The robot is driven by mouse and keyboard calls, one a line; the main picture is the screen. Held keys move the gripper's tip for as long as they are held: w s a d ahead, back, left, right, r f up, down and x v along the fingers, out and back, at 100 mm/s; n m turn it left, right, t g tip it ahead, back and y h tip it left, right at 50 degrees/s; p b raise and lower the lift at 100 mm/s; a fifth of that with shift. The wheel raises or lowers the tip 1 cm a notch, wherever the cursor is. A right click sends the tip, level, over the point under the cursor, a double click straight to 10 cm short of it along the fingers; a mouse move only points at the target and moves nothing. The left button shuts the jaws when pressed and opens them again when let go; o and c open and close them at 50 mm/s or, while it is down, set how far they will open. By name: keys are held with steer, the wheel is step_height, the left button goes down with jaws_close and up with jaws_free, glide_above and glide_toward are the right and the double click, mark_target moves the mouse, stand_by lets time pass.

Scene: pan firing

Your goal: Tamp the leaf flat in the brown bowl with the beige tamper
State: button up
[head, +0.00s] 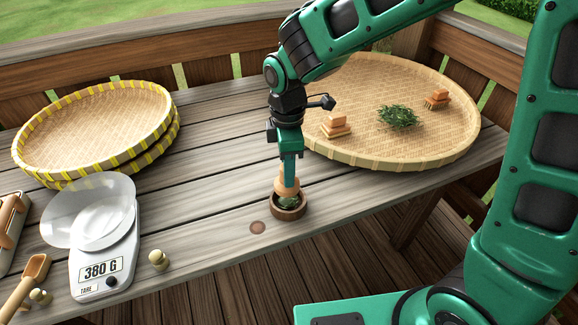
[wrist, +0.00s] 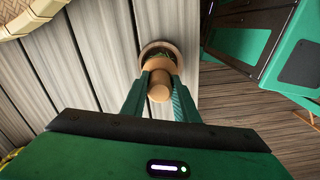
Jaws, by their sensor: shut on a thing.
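The brown bowl (head: 289,210) stands on the wooden table near its front edge, with green leaf (head: 289,202) showing inside. My gripper (head: 288,178) is directly above it, shut on the beige tamper (head: 287,186). The tamper is upright, with its lower end at the bowl's mouth; I cannot tell whether it presses on the leaf. In the wrist view the fingers (wrist: 160,98) hold the tamper (wrist: 160,85) from both sides. The bowl (wrist: 160,46) and some leaf (wrist: 163,54) show beyond it. Part of the leaf is hidden by the tamper.
A wide woven tray (head: 355,70) at the back right holds a leaf pile (head: 397,116) and two orange-brown brushes or blocks. Yellow-edged baskets (head: 95,120) are stacked at the left. A scale (head: 105,245) reading 380 G, a scoop (head: 25,280) and small pale weights (head: 158,261) are front left.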

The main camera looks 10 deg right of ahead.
steer(key=shift+f, duration=2.8)
steer(key=shift+f, duration=0.55)
steer(key=shift+r, duration=3.55)
